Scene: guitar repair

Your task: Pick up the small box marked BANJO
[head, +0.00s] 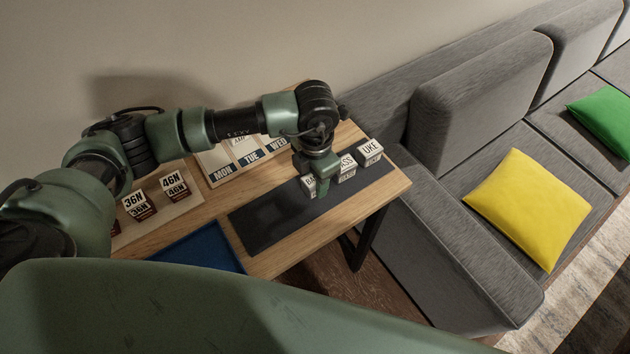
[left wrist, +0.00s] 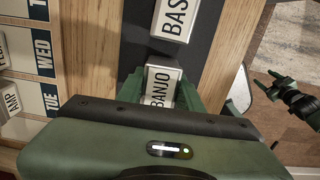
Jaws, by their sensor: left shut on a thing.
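The small white box marked BANJO (left wrist: 160,84) is between the green fingers of my left gripper (left wrist: 159,92) in the left wrist view. The gripper is shut on its sides. In the head view my left gripper (head: 321,179) points down over the dark mat (head: 268,219), and the BANJO box (head: 308,185) is mostly hidden behind it. I cannot tell whether the box touches the mat. My right gripper (left wrist: 266,84) shows at the right of the left wrist view, off the table, with its fingers apart and empty.
A box marked BASS (left wrist: 174,18) stands close beside the BANJO box, and a UKE box (head: 370,151) stands beyond it. A day-marked board (head: 225,168), a blue tray (head: 197,250) and boxes marked 36N (head: 136,204) and 46N (head: 174,184) share the table. A grey sofa (head: 430,232) adjoins it.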

